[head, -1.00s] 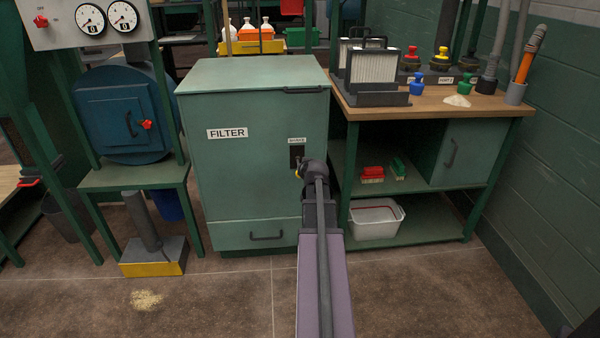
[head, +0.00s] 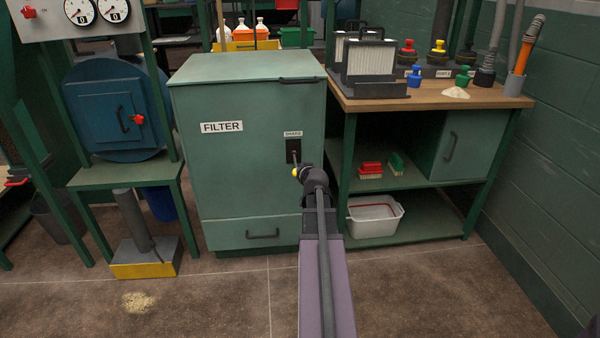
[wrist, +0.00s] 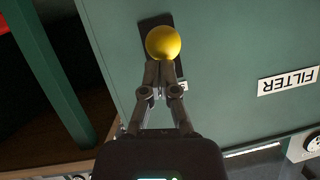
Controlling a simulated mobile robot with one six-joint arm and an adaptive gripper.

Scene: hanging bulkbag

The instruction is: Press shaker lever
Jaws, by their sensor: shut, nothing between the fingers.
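The shaker lever is a thin shaft with a yellow ball knob (head: 295,172), set on a small black plate (head: 293,146) under a "SHAKE" label on the green filter cabinet (head: 235,175). The shaft slants down from the plate. My gripper (wrist: 160,66) is shut and empty, its tips at the knob's edge in the wrist view, which is upside down. The knob (wrist: 163,43) partly overlaps the tips there. I cannot tell whether they touch. In the head view my own wrist hides most of the gripper.
A workbench (head: 420,101) with filter panels and colored knobs stands close right of the cabinet. A blue round vessel (head: 95,130) stands left. A dust-collection foot with a yellow base (head: 145,270) is on the floor. The floor in front of the cabinet is mostly clear.

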